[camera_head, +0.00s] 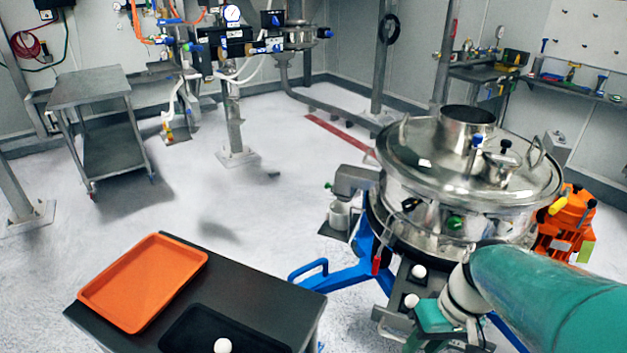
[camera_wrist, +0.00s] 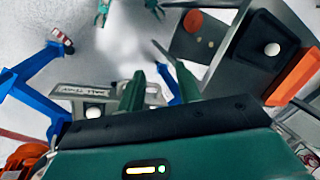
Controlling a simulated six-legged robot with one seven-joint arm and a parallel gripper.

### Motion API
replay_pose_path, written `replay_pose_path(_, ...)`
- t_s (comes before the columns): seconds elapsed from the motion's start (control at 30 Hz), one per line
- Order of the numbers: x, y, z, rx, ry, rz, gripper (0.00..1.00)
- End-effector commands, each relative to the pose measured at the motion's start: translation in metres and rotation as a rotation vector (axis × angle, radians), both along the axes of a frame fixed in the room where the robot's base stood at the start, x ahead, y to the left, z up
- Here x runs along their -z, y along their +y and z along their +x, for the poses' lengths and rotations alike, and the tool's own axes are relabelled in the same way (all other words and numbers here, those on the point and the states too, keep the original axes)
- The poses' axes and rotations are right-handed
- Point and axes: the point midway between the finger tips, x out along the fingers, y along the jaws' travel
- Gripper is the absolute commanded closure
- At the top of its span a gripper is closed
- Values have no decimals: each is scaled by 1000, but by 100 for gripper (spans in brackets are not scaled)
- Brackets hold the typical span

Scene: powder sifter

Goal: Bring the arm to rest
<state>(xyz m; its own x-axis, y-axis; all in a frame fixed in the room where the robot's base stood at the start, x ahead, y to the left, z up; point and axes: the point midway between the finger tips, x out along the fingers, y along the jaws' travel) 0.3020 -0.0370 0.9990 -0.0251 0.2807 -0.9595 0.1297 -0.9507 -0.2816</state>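My arm (camera_head: 545,290) is teal and reaches in from the right edge of the head view, bent down in front of the steel sifter (camera_head: 470,180). My gripper hangs low by the sifter's front; its fingers are not clear in the head view. In the wrist view my gripper (camera_wrist: 160,75) shows two green fingers standing apart. I see nothing held between them, and pale floor shows in the gap.
A dark table (camera_head: 255,290) at lower left holds an orange tray (camera_head: 117,321) and a black tray (camera_head: 190,336) with a white ball (camera_head: 222,345). Blue legs (camera_head: 340,273) spread below. Open floor (camera_head: 260,215) lies behind the table.

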Motion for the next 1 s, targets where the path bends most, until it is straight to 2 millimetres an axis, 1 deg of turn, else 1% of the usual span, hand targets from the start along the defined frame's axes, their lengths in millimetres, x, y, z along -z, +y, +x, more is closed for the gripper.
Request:
replay_pose_path(0.03, -12, 6, -1, 4, -42, -48, 66)
replay_pose_path(0.2, -49, 18, -4, 65, -190, -177, 66)
replay_pose_path(0.4, -90, 31, -11, 146, -391, -244, 66)
replay_pose_path(0.5, -104, 35, -14, 179, -459, -249, 66)
replay_pose_path(0.63, -110, 37, -15, 198, -495, -249, 66)
replay_pose_path(1.0, -111, 37, -15, 201, -495, -248, 66)
